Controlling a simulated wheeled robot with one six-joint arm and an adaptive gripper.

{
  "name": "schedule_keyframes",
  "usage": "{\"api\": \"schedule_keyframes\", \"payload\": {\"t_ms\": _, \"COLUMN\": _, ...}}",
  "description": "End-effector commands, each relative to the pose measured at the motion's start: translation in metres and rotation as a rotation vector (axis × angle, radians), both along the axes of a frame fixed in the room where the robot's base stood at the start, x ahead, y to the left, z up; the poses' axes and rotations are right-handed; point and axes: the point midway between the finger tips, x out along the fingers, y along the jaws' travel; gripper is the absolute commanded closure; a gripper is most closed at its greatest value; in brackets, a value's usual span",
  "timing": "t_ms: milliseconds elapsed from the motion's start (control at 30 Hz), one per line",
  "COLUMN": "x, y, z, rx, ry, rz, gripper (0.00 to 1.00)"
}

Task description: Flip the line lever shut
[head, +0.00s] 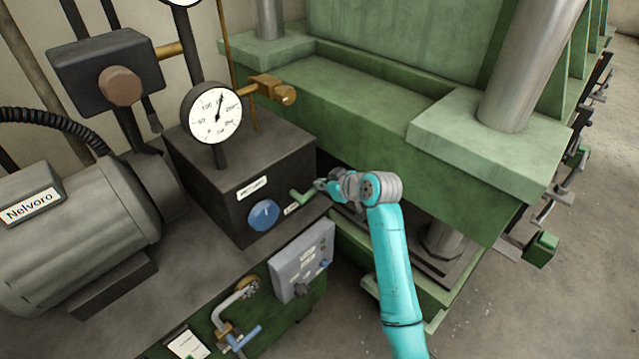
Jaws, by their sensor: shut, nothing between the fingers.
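A small green lever (302,197) sticks out from the right side of the dark block (222,185), above a small white label (291,209). My gripper (321,185) is shut and empty at the lever's right end. I cannot tell whether it touches the lever. The label's writing is too small to read, so I cannot confirm that this is the line lever. Another handle, blue (245,338), sits on pipework at the lower front.
A blue round knob (263,215) and a pressure gauge (214,113) are on the block. A grey control box (302,262) stands below. The green press frame (400,125) rises close behind my arm. A Nelvoro motor (75,235) is at left. Open floor (500,300) lies right.

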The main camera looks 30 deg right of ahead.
Motion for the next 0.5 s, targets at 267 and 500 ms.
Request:
{"api": "schedule_keyframes", "payload": {"t_ms": 267, "x": 0.0014, "y": -0.0043, "z": -0.0084, "rx": 0.044, "ry": 0.014, "rz": 0.000, "gripper": 1.00}}
{"api": "schedule_keyframes", "payload": {"t_ms": 500, "x": 0.0019, "y": -0.0056, "z": -0.0108, "rx": 0.041, "ry": 0.013, "rz": 0.000, "gripper": 1.00}}
